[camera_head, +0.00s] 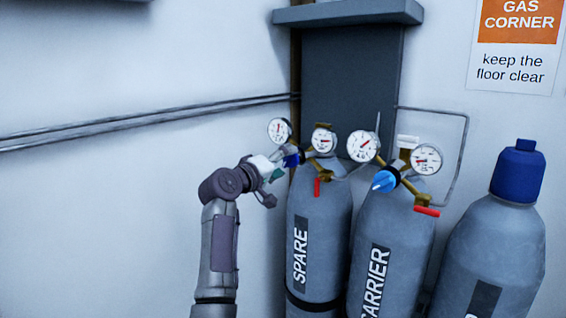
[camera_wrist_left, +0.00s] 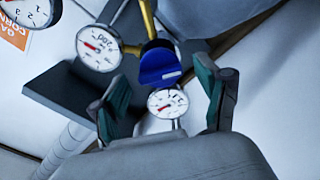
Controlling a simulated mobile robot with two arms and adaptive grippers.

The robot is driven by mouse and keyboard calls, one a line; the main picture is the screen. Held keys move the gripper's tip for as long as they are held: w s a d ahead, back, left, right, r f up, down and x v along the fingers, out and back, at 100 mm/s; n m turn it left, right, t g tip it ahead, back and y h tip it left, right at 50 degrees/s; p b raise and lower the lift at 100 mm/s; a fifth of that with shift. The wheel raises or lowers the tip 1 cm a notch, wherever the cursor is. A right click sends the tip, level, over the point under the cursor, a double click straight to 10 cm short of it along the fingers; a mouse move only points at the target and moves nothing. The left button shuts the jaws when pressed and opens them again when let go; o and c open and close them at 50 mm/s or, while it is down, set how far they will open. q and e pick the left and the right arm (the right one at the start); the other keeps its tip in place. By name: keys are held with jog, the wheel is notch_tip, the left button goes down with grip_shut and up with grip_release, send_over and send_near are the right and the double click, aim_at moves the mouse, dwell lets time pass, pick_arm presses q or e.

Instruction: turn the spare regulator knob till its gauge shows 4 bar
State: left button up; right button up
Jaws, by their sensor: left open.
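The grey cylinder marked SPARE (camera_head: 322,215) stands upright in the head view, with a brass regulator on top. Its dark blue knob (camera_head: 292,157) sits on the left side of the regulator; in the wrist view the knob (camera_wrist_left: 160,64) lies between my finger pads. Two white gauges flank it, a left one (camera_head: 279,131) and a right one (camera_head: 323,140). In the wrist view a small gauge (camera_wrist_left: 167,102) shows past the knob, its red needle too small to read. My left gripper (camera_head: 277,165) is open around the knob, with gaps beside both fingers. My right gripper is not in view.
The CARRIER cylinder (camera_head: 393,235) stands close on the right, with a light blue knob (camera_head: 385,181) and two gauges. A blue-capped cylinder (camera_head: 495,245) stands farther right. A red lever (camera_head: 317,187) hangs below the spare regulator.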

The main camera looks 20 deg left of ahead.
pick_arm(q)
jog(key=c, duration=1.2)
jog(key=shift+o, duration=0.2)
jog(key=shift+a+f+m+b, duration=0.1)
jog(key=shift+f+m+b, duration=0.2)
jog(key=shift+m+b, duration=0.95)
jog(key=shift+m, duration=0.15)
jog(key=shift+r+m, duration=0.2)
jog(key=shift+m, duration=0.5)
jog(key=o, duration=1.2)
jog(key=shift+c, duration=0.2)
jog(key=shift+s, duration=0.1)
